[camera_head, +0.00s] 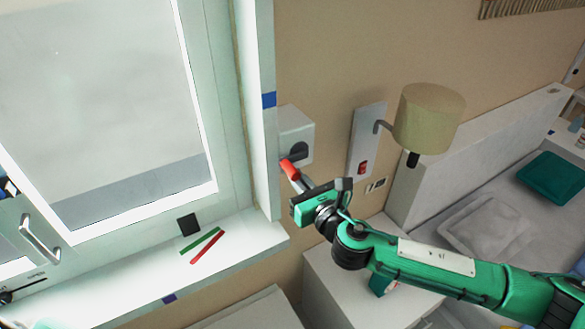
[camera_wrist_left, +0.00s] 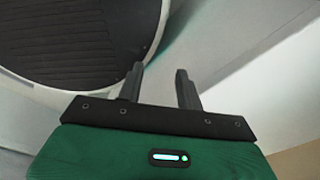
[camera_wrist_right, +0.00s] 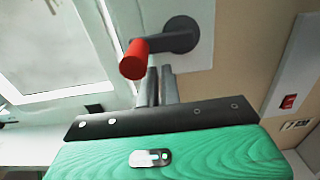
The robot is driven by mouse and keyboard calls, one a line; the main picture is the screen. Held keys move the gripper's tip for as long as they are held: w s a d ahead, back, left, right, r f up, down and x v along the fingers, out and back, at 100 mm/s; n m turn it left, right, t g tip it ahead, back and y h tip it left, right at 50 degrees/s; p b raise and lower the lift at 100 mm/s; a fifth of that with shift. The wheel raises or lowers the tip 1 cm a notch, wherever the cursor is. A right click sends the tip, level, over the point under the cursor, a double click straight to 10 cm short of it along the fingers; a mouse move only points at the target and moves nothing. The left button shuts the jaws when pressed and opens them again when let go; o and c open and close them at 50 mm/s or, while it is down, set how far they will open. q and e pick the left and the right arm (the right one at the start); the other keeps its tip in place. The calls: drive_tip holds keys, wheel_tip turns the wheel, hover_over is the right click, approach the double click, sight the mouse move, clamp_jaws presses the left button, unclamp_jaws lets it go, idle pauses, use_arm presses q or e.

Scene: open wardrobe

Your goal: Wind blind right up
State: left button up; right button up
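The blind winder is a pale box (camera_head: 297,134) on the wall right of the window, with a dark hub and a red crank knob (camera_head: 289,167). In the right wrist view the red knob (camera_wrist_right: 134,60) sits on a grey crank arm, just left of my fingertips. My right gripper (camera_head: 297,182) is by the knob; its fingers (camera_wrist_right: 160,70) are close together, with nothing visible between them. Contact with the crank is unclear. A pale grey sheet, apparently the blind (camera_head: 95,90), covers most of the window above a darker band. My left gripper (camera_wrist_left: 157,72) is open and empty.
A wall lamp (camera_head: 428,118) and its plate with a red switch (camera_head: 364,150) are right of the winder. A green strip (camera_head: 198,241) and a red strip (camera_head: 208,247) lie on the windowsill (camera_head: 130,285). A pale cabinet (camera_head: 335,280) stands below my right arm.

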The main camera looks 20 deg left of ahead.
drive_tip(key=shift+s+a+r, duration=0.1)
drive_tip(key=shift+s+r, duration=0.15)
clamp_jaws()
drive_tip(key=shift+s, duration=0.1)
drive_tip(key=shift+a+f, duration=0.1)
drive_tip(key=shift+s+a+r+p, duration=0.1)
drive_tip(key=shift+a+r+p, duration=0.05)
drive_tip(key=shift+r+p, duration=0.5)
drive_tip(key=shift+s+a+r+p, duration=0.15)
drive_tip(key=shift+s+r+p, duration=0.05)
drive_tip(key=shift+p, duration=0.25)
drive_tip(key=shift+f, duration=0.1)
drive_tip(key=o, duration=1.1)
unclamp_jaws()
